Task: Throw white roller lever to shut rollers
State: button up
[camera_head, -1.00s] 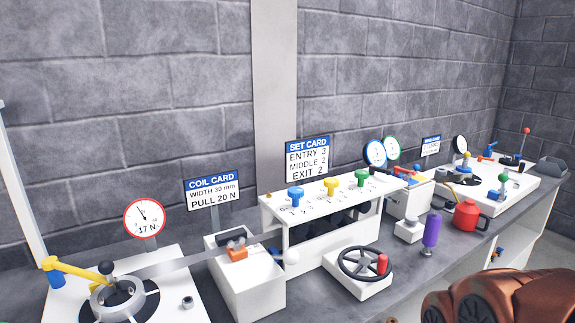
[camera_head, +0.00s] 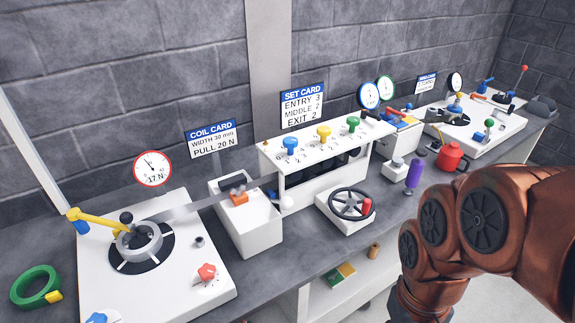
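A white ball knob (camera_head: 286,202), which looks like the end of the white roller lever, shows at the left end of the white roller stand (camera_head: 272,165). Its arm is too small to make out, so I cannot tell how far it is thrown. The stand carries a blue, a yellow and a green knob on top, with dark rollers (camera_head: 325,170) partly visible beneath. A grey strip (camera_head: 190,208) runs from the coil on the left through the white guide box toward the stand. My gripper is not in view; only my copper-coloured arm shows at the right, well apart from the lever.
A black handwheel (camera_head: 351,204) with a red grip stands in front of the stand. A purple handle (camera_head: 414,173) and a red can (camera_head: 450,156) are to its right. The white guide box (camera_head: 247,228) is left of the lever. Green tape (camera_head: 36,288) lies far left.

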aim_at(286, 203)
jog(key=z, duration=1.5)
jog(key=k, duration=1.05)
jog(key=u, duration=2.1)
